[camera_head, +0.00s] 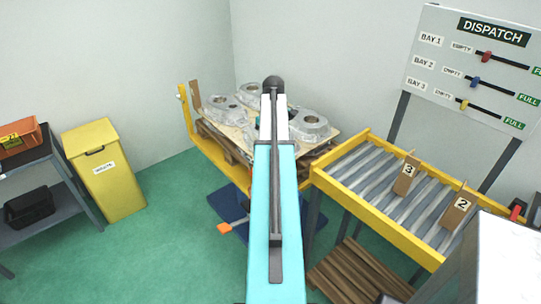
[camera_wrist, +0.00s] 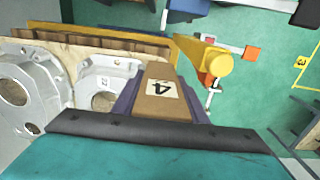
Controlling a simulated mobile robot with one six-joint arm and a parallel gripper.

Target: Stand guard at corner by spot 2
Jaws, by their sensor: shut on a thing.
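My gripper (camera_wrist: 160,82) is shut on a brown guard marked 4 (camera_wrist: 164,110), seen between its dark jaws in the wrist view. The guard's far end is hidden, so I cannot tell whether it touches anything. The pallet load of grey castings (camera_head: 310,124) stands on a wooden pallet behind my arm in the head view; castings (camera_wrist: 103,75) also show left of the guard in the wrist view. A brown guard (camera_head: 196,96) stands upright at the pallet's left corner. My arm hides the gripper in the head view.
A yellow-framed roller conveyor (camera_head: 345,205) at right bears guards marked 3 (camera_head: 406,176) and 2 (camera_head: 458,211). A dispatch board (camera_head: 475,65) stands behind it. A yellow waste bin (camera_head: 105,170) and grey shelf (camera_head: 60,215) are at left. A yellow post (camera_wrist: 213,60) is close right of the gripper.

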